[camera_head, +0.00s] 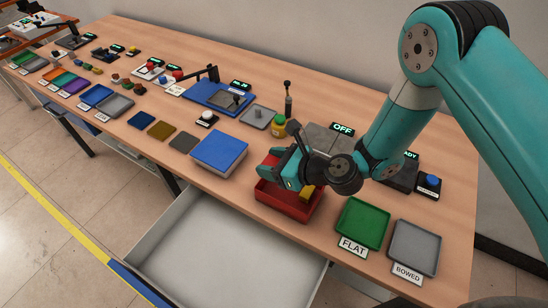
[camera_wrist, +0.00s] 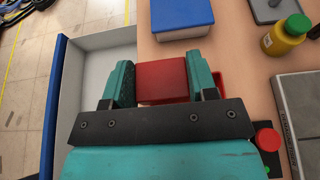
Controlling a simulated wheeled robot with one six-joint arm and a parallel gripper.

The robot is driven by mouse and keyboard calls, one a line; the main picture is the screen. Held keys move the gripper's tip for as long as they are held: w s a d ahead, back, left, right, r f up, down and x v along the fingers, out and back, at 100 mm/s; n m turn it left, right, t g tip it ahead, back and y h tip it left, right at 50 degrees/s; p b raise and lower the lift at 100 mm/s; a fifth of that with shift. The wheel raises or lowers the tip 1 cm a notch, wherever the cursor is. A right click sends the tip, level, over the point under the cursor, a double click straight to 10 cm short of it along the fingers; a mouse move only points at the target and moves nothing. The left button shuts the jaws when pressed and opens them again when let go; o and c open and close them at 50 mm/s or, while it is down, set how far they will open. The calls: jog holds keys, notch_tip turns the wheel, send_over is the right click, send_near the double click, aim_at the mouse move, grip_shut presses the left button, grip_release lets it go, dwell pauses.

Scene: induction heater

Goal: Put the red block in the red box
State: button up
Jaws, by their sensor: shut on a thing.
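My gripper (camera_head: 272,168) is shut on the red block (camera_wrist: 162,80), which sits between its two teal fingers in the wrist view. The red box (camera_head: 287,205) is an open tray near the table's front edge. In the head view my gripper and the block are over the red box, and they hide part of it. In the wrist view a bit of the red box shows beside the right finger. I cannot tell whether the block touches the box.
A yellow piece (camera_head: 307,192) shows at the red box, partly covered by my arm. A blue box (camera_head: 219,151) stands to the left, a green tray (camera_head: 362,222) and a grey tray (camera_head: 414,246) to the right. An open white drawer (camera_head: 215,245) juts out in front.

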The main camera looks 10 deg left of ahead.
jog(key=shift+f+b, duration=2.6)
jog(key=shift+f, duration=0.8)
jog(key=o, duration=1.1)
jog(key=shift+c, duration=0.2)
jog(key=shift+d, duration=0.1)
jog(key=b+v, duration=0.3)
jog(key=v, duration=1.4)
jog(key=shift+d+r, duration=0.1)
